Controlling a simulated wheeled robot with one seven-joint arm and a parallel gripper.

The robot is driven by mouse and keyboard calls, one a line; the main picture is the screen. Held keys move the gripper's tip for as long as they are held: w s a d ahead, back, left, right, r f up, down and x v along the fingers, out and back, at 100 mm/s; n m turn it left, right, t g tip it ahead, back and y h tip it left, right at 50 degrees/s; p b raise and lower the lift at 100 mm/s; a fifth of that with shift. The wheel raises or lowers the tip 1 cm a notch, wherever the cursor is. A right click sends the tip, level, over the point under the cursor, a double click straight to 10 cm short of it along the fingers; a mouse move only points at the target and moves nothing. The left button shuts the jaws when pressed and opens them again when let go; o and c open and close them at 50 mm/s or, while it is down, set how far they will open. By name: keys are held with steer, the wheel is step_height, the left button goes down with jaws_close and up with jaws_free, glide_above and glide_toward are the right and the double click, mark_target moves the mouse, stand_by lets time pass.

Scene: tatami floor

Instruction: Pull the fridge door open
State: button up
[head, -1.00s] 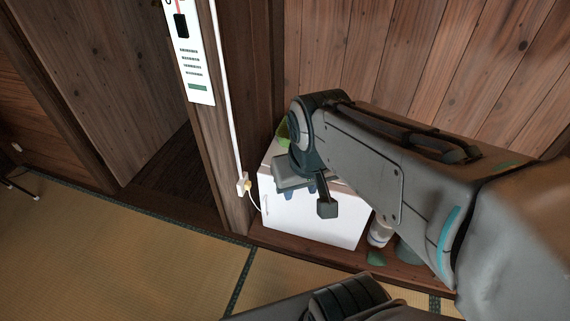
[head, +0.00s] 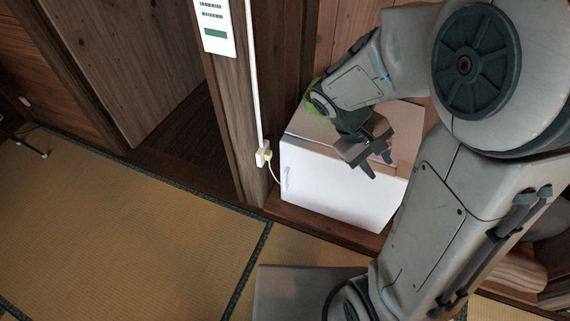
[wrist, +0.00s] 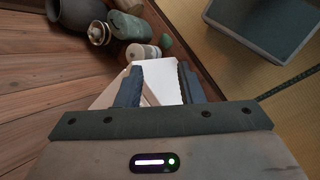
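The small white fridge (head: 335,188) stands on a wooden ledge by the wall, its white front door facing the tatami. The door looks shut. A thin pale handle (head: 287,178) runs upright near the door's left edge. My gripper (head: 380,157) is over the fridge's front right top area, to the right of the handle and apart from it. In the wrist view my gripper (wrist: 159,70) has its two dark fingers spread with nothing held. The white fridge (wrist: 160,82) shows between and beyond them. The handle cannot be made out there.
A wooden post (head: 232,110) with a white cord and socket (head: 263,154) stands left of the fridge. A green item (head: 313,88) is partly hidden behind my arm. Pots and a jar (wrist: 140,52) stand beside the fridge. Tatami (head: 140,215) in front is clear.

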steer(key=w+a+f+n+t+h+b, duration=0.1)
steer(key=w+f+n+h+b, duration=0.25)
steer(key=f, duration=0.35)
steer(key=w+a+f+n+t+h+b, duration=0.1)
steer(key=w+f+n+h+b, duration=0.2)
steer(key=f, duration=0.4)
steer(key=n+t+y+b, duration=1)
steer(key=n+t+b, duration=0.65)
steer(key=n, duration=0.55)
glide_toward(285, 180)
steer(key=shift+t, duration=0.25)
steer(key=w+b, duration=0.1)
steer(key=w, duration=0.1)
steer(key=w+d+b, duration=0.1)
steer(key=w, duration=0.2)
steer(key=w+b, duration=0.2)
steer(key=w, duration=0.1)
steer(key=shift+d+f, duration=0.25)
steer(key=shift+f, duration=0.1)
steer(key=shift+w+r, duration=0.1)
steer(key=shift+w, duration=0.4)
jaws_close()
